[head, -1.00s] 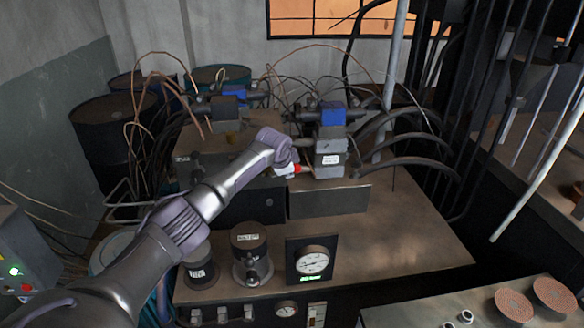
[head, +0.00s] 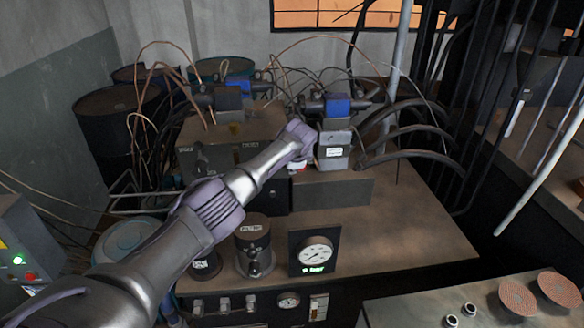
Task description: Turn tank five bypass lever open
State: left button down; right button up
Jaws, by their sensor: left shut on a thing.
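My left arm reaches in from the lower left to the valve block in the middle. My left gripper (head: 298,160) is at the left side of the grey valve body (head: 335,150), which carries a white label and a blue top. It is shut on a small red-and-white lever (head: 297,170), of which only a little shows below my wrist. The fingers are mostly hidden behind my wrist. I cannot read the tank number on the label or tell the lever's exact angle. My right gripper is not in view.
A round gauge (head: 317,254) with a green display and a dark labelled cylinder (head: 254,245) stand on the bench in front. A second blue-topped valve (head: 230,97) stands back left. Thin copper lines and black hoses (head: 415,155) surround the valves. The bench right of the gauge is clear.

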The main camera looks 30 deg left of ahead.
pick_arm(q)
jog(key=shift+f, duration=0.1)
jog(key=c, duration=1.2)
grip_release()
jog(key=shift+c, duration=0.2)
jog(key=shift+w, duration=0.1)
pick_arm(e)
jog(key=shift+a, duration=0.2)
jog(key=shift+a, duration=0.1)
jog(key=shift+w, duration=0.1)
pick_arm(q)
jog(key=v, duration=1.2)
